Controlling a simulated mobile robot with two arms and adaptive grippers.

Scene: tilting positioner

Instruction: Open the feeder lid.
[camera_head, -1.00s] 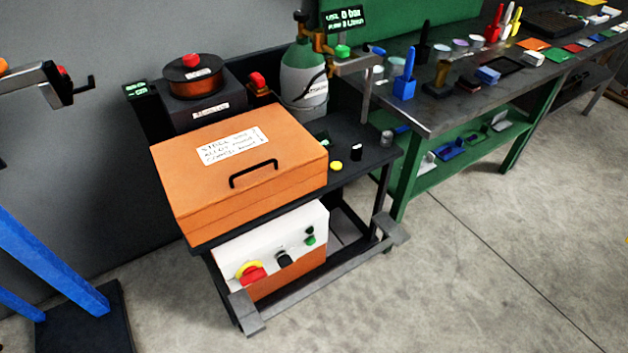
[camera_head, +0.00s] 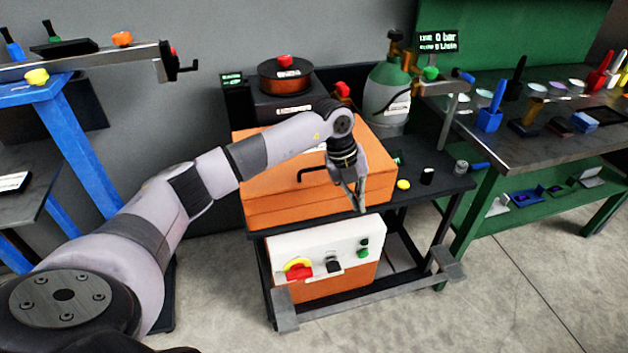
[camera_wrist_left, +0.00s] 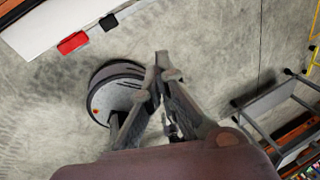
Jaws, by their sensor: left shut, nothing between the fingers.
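The feeder lid (camera_head: 265,172) is the orange top of the box on the dark cart, and it is closed. Its black handle (camera_head: 311,172) shows in part at the front; my left arm hides the rest of it and most of the white label. My left gripper (camera_head: 361,208) hangs fingers down in front of the lid's right front part. Its fingers are shut and empty. In the left wrist view the fingertips (camera_wrist_left: 162,56) meet, with floor behind them. My right gripper is not in view.
The cart's white control panel (camera_head: 325,261) is below the box. A wire spool (camera_head: 285,76) and a green-grey gas cylinder (camera_head: 388,95) stand behind. A yellow button (camera_head: 403,184) is to the right. A workbench (camera_head: 545,150) is at right; floor in front is clear.

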